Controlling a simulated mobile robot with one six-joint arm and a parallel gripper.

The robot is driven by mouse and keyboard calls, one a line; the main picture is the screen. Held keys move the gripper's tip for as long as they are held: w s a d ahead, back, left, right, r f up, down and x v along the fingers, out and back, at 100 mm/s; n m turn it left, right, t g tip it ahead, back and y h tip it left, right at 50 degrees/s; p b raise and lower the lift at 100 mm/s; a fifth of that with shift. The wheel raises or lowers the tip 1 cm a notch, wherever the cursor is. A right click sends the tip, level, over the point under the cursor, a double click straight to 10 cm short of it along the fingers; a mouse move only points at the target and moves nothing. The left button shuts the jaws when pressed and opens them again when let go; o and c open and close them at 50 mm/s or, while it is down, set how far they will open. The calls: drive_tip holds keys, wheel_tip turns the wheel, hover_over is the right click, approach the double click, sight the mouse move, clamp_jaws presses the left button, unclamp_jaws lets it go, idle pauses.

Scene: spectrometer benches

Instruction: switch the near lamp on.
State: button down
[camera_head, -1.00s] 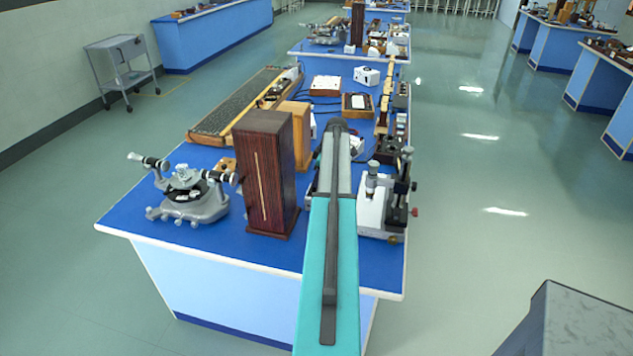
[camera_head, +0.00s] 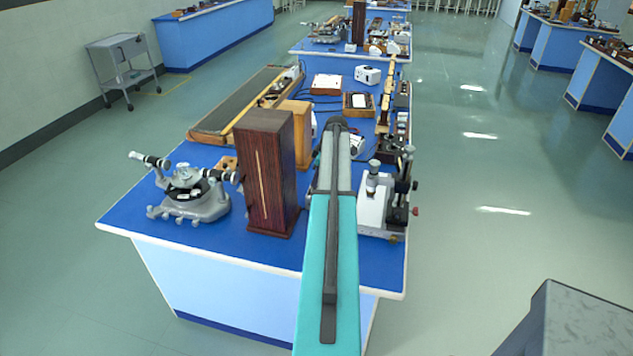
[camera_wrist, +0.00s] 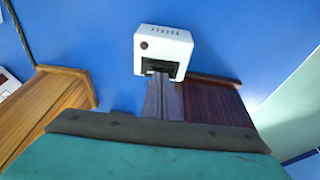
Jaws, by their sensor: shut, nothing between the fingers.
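A tall dark red-brown wooden housing (camera_head: 268,185) with a pale vertical slit stands on the near bench, left of my arm; it seems to be the near lamp. In the wrist view, a small white box (camera_wrist: 176,42) with vent slots, a round dark spot and a dark recess in its front sits on the blue top. My gripper (camera_wrist: 162,78) is shut and empty, its tips at the box's recess; I cannot tell whether they touch it. A dark wooden piece (camera_wrist: 215,102) lies right of the fingers. In the head view my arm hides the gripper.
A lighter wooden block (camera_head: 297,135) stands behind the dark housing; a wooden piece (camera_wrist: 50,115) is left in the wrist view. A grey spectrometer (camera_head: 188,195) stands left, a white-based instrument (camera_head: 373,210) right of my arm. Bare blue top (camera_head: 150,235) shows at the front left.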

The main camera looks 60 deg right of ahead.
drive_tip(key=r, duration=0.2)
drive_tip(key=r+p, duration=0.1)
drive_tip(key=shift+a+r, duration=0.15)
drive_tip(key=shift+a, duration=0.15)
drive_tip(key=b+v, duration=0.3)
drive_tip(key=v, duration=0.7)
drive_tip(key=shift+b, duration=0.4)
drive_tip(key=shift+s+d, duration=0.1)
drive_tip(key=shift+s, duration=0.05)
